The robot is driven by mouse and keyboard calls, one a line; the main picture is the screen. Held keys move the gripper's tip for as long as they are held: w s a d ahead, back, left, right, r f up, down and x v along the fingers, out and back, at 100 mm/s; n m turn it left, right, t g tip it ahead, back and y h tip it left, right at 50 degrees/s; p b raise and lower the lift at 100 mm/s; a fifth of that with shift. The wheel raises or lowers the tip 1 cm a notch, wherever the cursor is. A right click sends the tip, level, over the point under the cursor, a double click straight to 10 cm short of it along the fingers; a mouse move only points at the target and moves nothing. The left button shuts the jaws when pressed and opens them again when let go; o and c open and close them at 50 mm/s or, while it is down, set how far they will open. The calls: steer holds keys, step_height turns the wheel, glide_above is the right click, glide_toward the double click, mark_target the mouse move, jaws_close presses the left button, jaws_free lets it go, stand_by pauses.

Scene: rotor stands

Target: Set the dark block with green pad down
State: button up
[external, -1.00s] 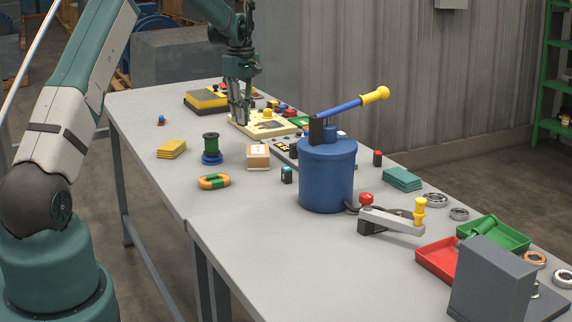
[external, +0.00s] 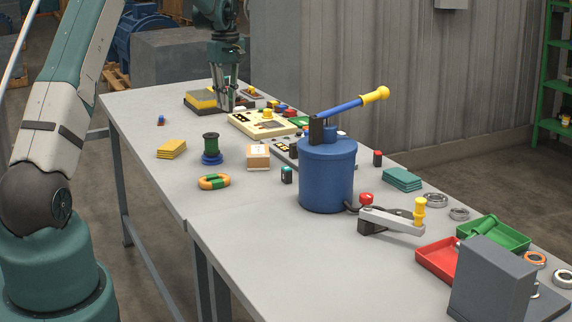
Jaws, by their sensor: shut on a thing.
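My gripper (external: 226,107) is at the far end of the table, pointing down, its fingertips low beside the yellow-and-black box (external: 203,98). It is shut on the dark block with green pad, but the block is too small and too covered by the fingers to make out clearly. I cannot tell whether it touches the surface under it. A similar small dark block with a teal top (external: 287,175) stands apart, in the middle of the table.
A cream panel (external: 250,126) with a yellow knob lies just right of my gripper. A blue cylinder with a lever (external: 327,178) stands tall mid-table. A green-and-blue spool (external: 211,145) and yellow pads (external: 172,149) lie nearer.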

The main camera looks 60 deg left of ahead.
steer(key=s+d+m+p, duration=0.1)
steer(key=s+d, duration=0.2)
steer(key=s, duration=0.7)
steer(key=s+d+m, duration=0.1)
steer(key=s+d, duration=0.2)
steer(key=s, duration=0.8)
steer(key=shift+w+a+f, duration=0.15)
steer(key=shift+f, duration=2.45)
steer(key=shift+f, duration=3.1)
steer(key=shift+f, duration=1.9)
steer(key=shift+f, duration=0.15)
